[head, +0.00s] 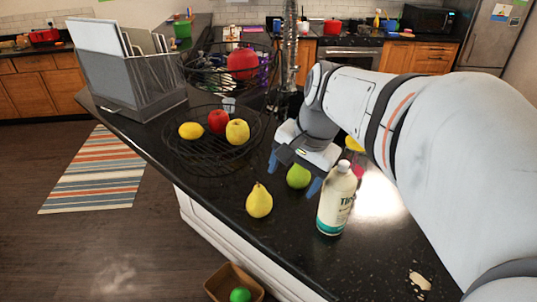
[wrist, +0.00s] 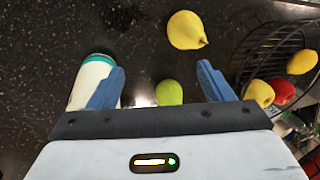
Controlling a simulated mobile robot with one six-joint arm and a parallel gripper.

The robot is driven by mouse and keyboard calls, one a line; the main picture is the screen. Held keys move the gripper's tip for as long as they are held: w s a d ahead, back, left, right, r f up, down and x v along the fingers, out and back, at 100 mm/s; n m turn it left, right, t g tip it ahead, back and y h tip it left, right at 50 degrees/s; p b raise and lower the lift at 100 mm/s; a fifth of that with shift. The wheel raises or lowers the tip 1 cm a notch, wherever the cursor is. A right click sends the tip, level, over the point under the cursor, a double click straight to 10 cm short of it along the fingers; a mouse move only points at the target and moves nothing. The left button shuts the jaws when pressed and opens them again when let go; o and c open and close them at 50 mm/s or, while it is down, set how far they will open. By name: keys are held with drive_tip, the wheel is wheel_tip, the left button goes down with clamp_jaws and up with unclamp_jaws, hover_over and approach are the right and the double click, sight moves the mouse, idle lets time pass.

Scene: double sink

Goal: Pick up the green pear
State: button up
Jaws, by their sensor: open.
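The green pear (head: 298,176) stands on the dark speckled counter, below and between the blue fingers of my gripper (head: 293,174). In the wrist view the green pear (wrist: 169,93) shows between the fingers, its lower part hidden behind the gripper body. My gripper (wrist: 161,68) is open, with nothing held between its fingers. I cannot tell exactly how far the fingertips are above the counter.
A yellow pear (head: 259,200) stands just in front of the green one. A white bottle (head: 336,200) stands close by on the right, near one finger. A wire basket (head: 190,160) with fruit is at the left. Bare counter (head: 375,255) lies at the front right.

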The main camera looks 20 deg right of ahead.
sight(303, 171)
drive_tip(key=shift+o, duration=0.4)
drive_tip(key=w+d+f+m+y+b, duration=0.2)
drive_tip(key=w+d+m+b, duration=0.1)
drive_tip(key=w+d+m, duration=0.2)
drive_tip(key=shift+w+m, duration=0.55)
drive_tip(key=shift+m, duration=0.65)
drive_tip(key=w+d+f+m+y+b, duration=0.2)
drive_tip(key=w+d+f+m+b, duration=0.1)
drive_tip(key=w+d+m, duration=0.3)
drive_tip(key=shift+m+g, duration=0.4)
drive_tip(key=shift+m, duration=0.2)
drive_tip(key=x, duration=0.4)
drive_tip(key=s+x, duration=0.1)
drive_tip(key=x, duration=0.1)
drive_tip(key=shift+a+f, duration=0.25)
drive_tip(key=shift+f, duration=0.15)
drive_tip(key=shift+c, duration=0.6)
drive_tip(key=c, duration=1)
